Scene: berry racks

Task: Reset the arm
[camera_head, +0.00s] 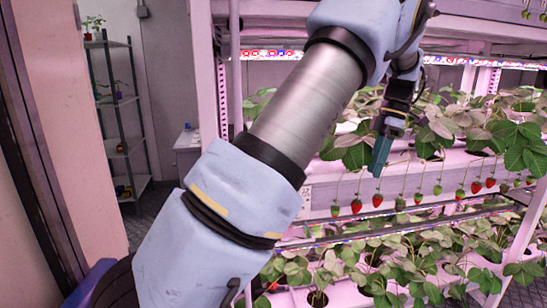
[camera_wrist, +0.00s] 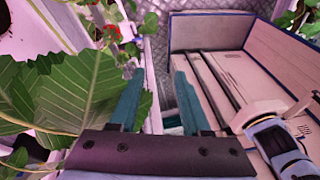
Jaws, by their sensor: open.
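My gripper (camera_head: 380,154) is at the rack in the head view, at the end of my arm, in front of the leaves of the upper row. In the wrist view my gripper (camera_wrist: 158,100) shows two teal fingers apart, with nothing between them. Red and green berries hang from the upper row, among them a red berry (camera_head: 377,200) below my gripper and another red berry (camera_head: 356,206) to its left. The fingers touch no berry that I can see.
The wrist view shows large leaves (camera_wrist: 85,95) close on the left and an open box (camera_wrist: 215,30) on the right. A second planted row (camera_head: 400,262) lies below. A dark shelf unit (camera_head: 118,100) stands at the far left beyond a pink wall.

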